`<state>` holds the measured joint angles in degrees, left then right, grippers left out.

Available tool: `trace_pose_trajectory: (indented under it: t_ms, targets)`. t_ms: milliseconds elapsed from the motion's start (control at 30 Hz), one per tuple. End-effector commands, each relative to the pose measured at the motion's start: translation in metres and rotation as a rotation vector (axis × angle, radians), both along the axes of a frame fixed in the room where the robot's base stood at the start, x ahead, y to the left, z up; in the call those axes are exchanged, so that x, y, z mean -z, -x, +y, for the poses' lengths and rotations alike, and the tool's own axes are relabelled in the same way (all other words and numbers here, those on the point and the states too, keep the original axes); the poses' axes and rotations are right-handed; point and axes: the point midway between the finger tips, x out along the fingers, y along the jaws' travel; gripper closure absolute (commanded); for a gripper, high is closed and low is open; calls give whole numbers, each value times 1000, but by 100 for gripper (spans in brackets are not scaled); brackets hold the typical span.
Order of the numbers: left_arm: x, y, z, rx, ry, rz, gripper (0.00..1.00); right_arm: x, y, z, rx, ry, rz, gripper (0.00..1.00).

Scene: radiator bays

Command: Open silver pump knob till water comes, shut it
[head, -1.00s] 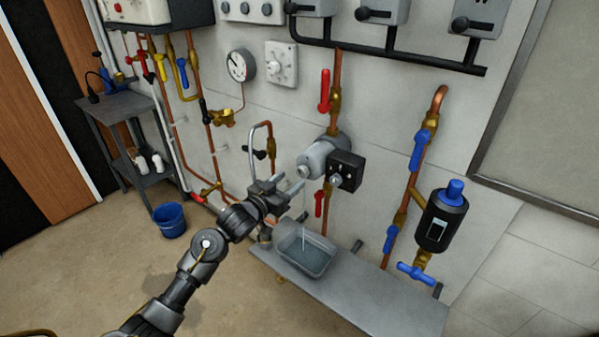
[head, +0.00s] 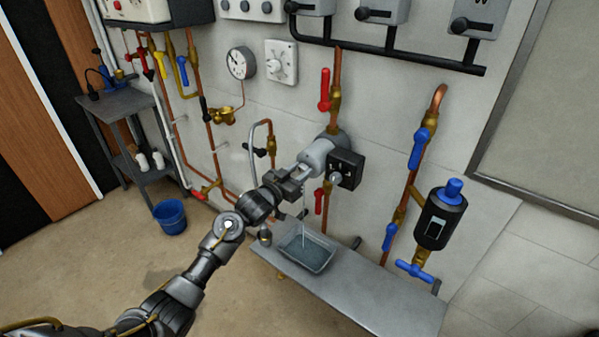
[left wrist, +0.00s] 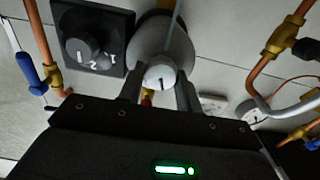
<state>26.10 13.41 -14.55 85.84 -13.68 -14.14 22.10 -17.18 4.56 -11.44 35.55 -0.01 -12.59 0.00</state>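The pump (head: 318,154) is a grey cylinder on the copper pipe, with a black box (head: 345,169) on its side. Its silver knob (left wrist: 159,77), with a dark mark on its face, faces my left gripper in the left wrist view. My left gripper (head: 303,171) is at the pump's front end. Its fingers (left wrist: 160,92) stand on both sides of the knob and look open, with little gap; contact is not clear. A thin stream of water (head: 304,212) falls below the pump into a clear tray (head: 327,262). My right gripper is not in view.
The tray stands on a grey metal bench (head: 375,297). Red-handled valves (head: 324,90) sit above and below the pump. A blue-handled valve pipe and black filter (head: 440,221) stand to the right. A blue bucket (head: 171,217) is on the floor at left.

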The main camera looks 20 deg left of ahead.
Motion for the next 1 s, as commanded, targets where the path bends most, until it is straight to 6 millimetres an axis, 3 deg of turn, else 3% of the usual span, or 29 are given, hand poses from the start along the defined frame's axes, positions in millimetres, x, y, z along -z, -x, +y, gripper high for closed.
trace_pose_trajectory:
  t_ms: [467, 1000]
  targets:
    - [-2, 0, 0, 0, 83, 34, 89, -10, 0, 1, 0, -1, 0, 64]
    - [-3, -1, 1, 0, 523, 209, 89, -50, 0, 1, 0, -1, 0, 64]
